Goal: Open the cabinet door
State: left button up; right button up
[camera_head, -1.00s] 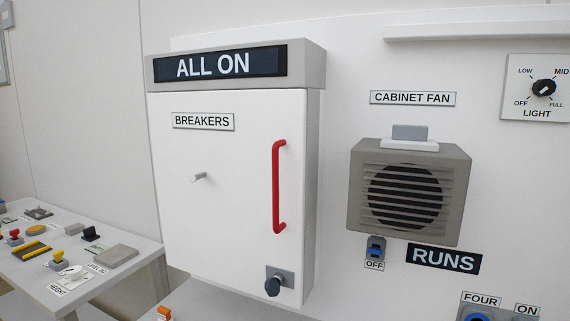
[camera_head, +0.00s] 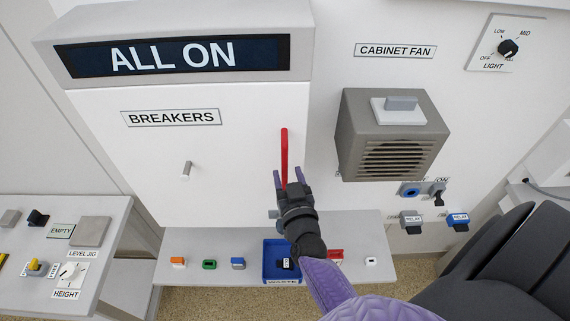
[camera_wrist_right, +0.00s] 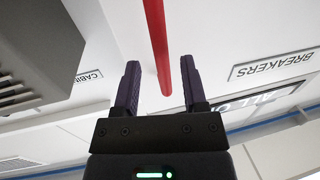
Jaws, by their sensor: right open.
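The white breaker cabinet door (camera_head: 230,140) is shut under the "ALL ON" display (camera_head: 175,56). Its red vertical bar handle (camera_head: 284,148) is on the right side of the door. My right gripper (camera_head: 287,177) is at the lower part of the handle with its fingers open. In the right wrist view the open fingers (camera_wrist_right: 160,90) stand on either side of the red handle (camera_wrist_right: 158,40), apart from it. A small grey peg (camera_head: 187,168) sticks out of the door. The door's lower latch area is mostly hidden by my right gripper. My left gripper is not in view.
A grey cabinet fan box (camera_head: 375,140) is on the wall right of the cabinet. A shelf below holds several small coloured items and a blue tray (camera_head: 270,270). A side table (camera_head: 100,215) stands at left. The space in front of the door's left half is clear.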

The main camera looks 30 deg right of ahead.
aim_at(286, 168)
jog(key=b+x, duration=0.1)
jog(key=x, duration=0.2)
jog(key=shift+w, duration=0.25)
jog(key=shift+s+d, duration=0.1)
grip_shut()
dwell(1.1)
